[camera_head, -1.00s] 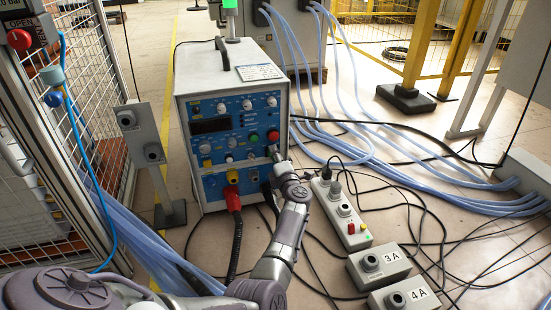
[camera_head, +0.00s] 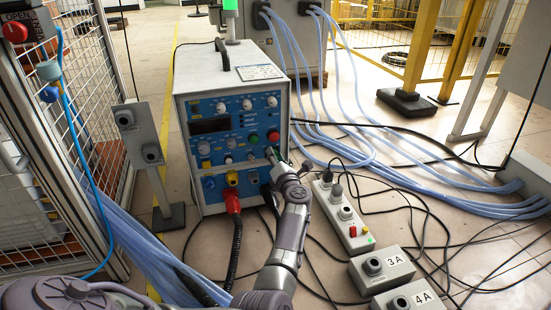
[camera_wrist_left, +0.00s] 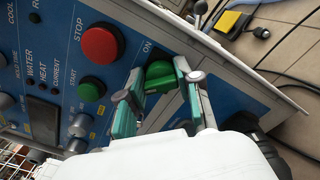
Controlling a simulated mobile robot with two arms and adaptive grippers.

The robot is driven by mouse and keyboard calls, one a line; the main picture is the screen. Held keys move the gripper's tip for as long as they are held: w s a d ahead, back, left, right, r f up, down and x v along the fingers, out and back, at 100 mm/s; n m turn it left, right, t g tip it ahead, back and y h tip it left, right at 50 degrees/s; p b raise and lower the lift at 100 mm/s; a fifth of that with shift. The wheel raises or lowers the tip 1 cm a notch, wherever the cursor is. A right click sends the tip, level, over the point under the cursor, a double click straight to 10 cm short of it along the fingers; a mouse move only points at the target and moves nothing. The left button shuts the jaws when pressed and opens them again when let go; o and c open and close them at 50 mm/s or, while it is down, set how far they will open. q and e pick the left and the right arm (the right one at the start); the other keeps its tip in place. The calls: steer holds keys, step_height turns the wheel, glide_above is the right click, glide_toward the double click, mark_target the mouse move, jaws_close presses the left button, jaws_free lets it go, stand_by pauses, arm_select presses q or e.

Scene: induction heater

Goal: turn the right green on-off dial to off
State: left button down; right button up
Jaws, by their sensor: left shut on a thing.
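The green on-off dial (camera_wrist_left: 160,74) is on the blue front panel of the heater box (camera_head: 228,75), beside the word ON in the left wrist view. My left gripper (camera_wrist_left: 154,84) is shut on the dial, with a finger on either side of it. The dial's exact angle is hard to read. In the head view my left gripper (camera_head: 272,157) is at the panel's right side and hides most of the dial. My right gripper is in neither view.
The red STOP button (camera_wrist_left: 99,45) and green START button (camera_wrist_left: 91,89) are close to the fingers. A red plug (camera_head: 232,200) with a black cable juts out below. A button box (camera_head: 345,215) and cables lie to the right.

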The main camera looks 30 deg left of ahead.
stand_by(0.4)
arm_select(q)
steer(key=c, duration=0.8)
jaws_free()
steer(key=shift+f, duration=0.1)
steer(key=shift+o, duration=0.2)
